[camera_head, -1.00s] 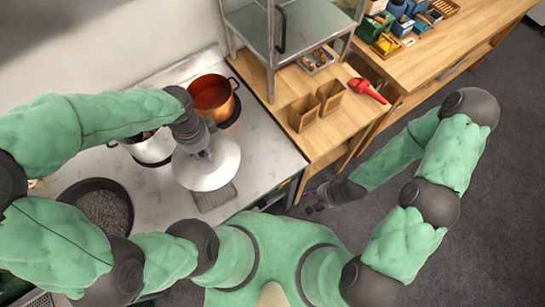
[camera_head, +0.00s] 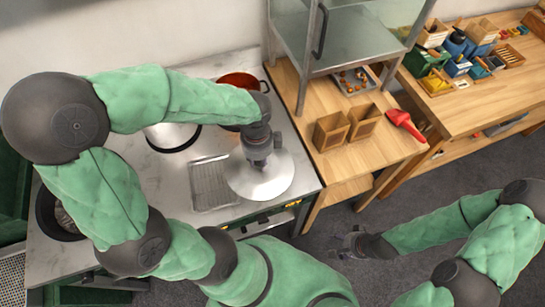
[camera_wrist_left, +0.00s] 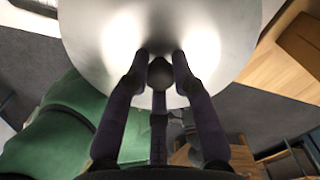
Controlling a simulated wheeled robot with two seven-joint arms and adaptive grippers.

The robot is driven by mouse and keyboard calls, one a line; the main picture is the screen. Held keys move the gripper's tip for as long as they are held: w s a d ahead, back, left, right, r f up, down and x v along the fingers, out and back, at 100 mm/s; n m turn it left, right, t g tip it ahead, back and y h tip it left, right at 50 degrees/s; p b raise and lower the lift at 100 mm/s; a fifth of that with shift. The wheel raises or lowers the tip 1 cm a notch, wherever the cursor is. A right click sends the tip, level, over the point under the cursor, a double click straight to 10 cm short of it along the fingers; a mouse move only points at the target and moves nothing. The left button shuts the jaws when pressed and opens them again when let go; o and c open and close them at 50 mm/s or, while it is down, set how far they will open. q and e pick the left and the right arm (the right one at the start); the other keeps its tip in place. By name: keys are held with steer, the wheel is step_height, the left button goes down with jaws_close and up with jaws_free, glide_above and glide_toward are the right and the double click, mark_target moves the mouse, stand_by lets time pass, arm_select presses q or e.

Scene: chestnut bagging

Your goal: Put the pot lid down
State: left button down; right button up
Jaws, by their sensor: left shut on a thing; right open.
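The pot lid (camera_head: 272,186) is a round silver disc at the right front part of the pale counter in the head view. It fills the top of the left wrist view (camera_wrist_left: 100,30). My left gripper (camera_head: 261,163) is above the lid, shut on its dark knob (camera_wrist_left: 160,72); the fingers stand on either side of the knob. I cannot tell whether the lid touches the counter. My right gripper (camera_head: 347,243) is open and empty, over the floor right of the counter.
A metal rack (camera_head: 208,184) lies left of the lid. A silver pot (camera_head: 172,135) and a copper pot (camera_head: 238,79) stand behind, partly hidden by my left arm. A dark pan (camera_head: 50,214) is at far left. The wooden table holds two wooden boxes (camera_head: 331,132) and a red scoop (camera_head: 405,123).

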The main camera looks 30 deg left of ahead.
arm_select(q)
steer(key=w+f, duration=0.2)
steer(key=w+f+b, duration=0.1)
steer(key=w+f, duration=0.1)
steer(key=w, duration=0.1)
steer(key=w+f+b, duration=0.1)
steer(key=w+f, duration=0.1)
steer(key=shift+w+a+f, duration=0.2)
steer(key=shift+w+a, duration=0.05)
steer(key=shift+a, duration=0.1)
steer(key=shift+w+f+b, duration=0.3)
steer(key=shift+w+f, duration=0.1)
steer(key=shift+f, duration=0.15)
steer(key=shift+w+f+b, duration=0.1)
steer(key=shift+f+b, duration=0.5)
steer(key=shift+f, duration=0.95)
steer(key=shift+f, duration=0.1)
steer(key=c, duration=1)
jaws_free()
steer(key=shift+c, duration=0.2)
step_height(320, 180, up, 12)
steer(key=p, duration=0.3)
steer(key=shift+p, duration=0.35)
